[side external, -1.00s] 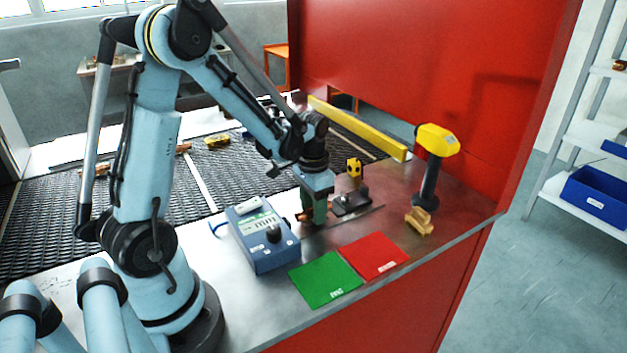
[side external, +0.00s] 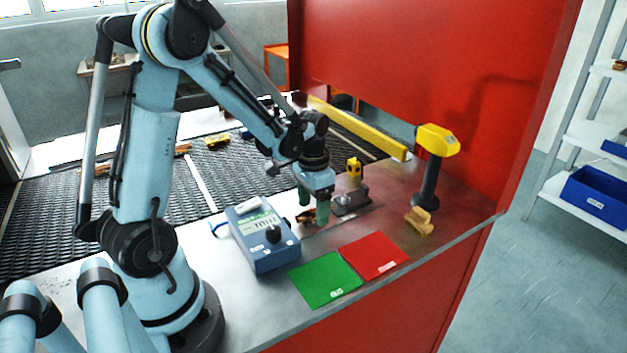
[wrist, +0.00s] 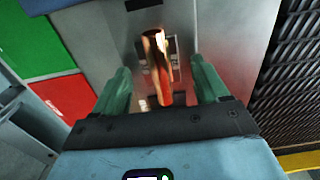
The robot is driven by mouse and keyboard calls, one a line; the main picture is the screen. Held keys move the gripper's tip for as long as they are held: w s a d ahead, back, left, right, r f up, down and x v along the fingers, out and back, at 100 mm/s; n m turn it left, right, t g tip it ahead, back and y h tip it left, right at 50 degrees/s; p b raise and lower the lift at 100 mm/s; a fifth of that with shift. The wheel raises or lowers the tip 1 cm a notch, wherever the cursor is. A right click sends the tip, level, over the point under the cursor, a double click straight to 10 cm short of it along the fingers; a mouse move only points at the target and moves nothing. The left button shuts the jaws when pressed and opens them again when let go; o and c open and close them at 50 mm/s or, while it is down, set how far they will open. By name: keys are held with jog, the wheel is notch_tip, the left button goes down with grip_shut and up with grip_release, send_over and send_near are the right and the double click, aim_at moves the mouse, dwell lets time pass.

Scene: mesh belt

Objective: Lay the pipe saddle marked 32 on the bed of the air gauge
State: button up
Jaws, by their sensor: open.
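A copper-brown pipe saddle (side external: 306,216) is low beside my gripper, between the blue instrument box and a small dark fixture. In the wrist view the saddle (wrist: 158,65) shows as a shiny curved strip, between and beyond the fingertips. No 32 is readable on it. My gripper (side external: 313,211) has green fingers spread apart, pointing down over the saddle; in the wrist view the fingers (wrist: 160,80) stand clear on both sides. The dark fixture (side external: 350,201) carries a yellow-topped part. The blue box (side external: 262,238) has a display and knob. What exactly the saddle rests on is unclear.
Green (side external: 325,280) and red (side external: 375,256) mats lie at the counter's front. A yellow-headed scanner on a post (side external: 430,170) stands right, with a tan saddle-shaped piece (side external: 419,221) near its foot. The mesh belt (side external: 150,215) behind carries several pieces. A yellow rail (side external: 357,128) runs behind.

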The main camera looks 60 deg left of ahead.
aim_at(314, 209)
notch_tip(314, 209, up, 12)
jog(key=f, duration=0.1)
jog(key=s+d+t, duration=0.2)
jog(key=d+t, duration=0.1)
jog(key=d, duration=0.3)
jog(key=s+d+r+t, duration=0.1)
jog(key=s+d+t, duration=0.2)
jog(key=d, duration=0.4)
jog(key=shift+r+t, duration=0.25)
jog(key=shift+t, duration=0.35)
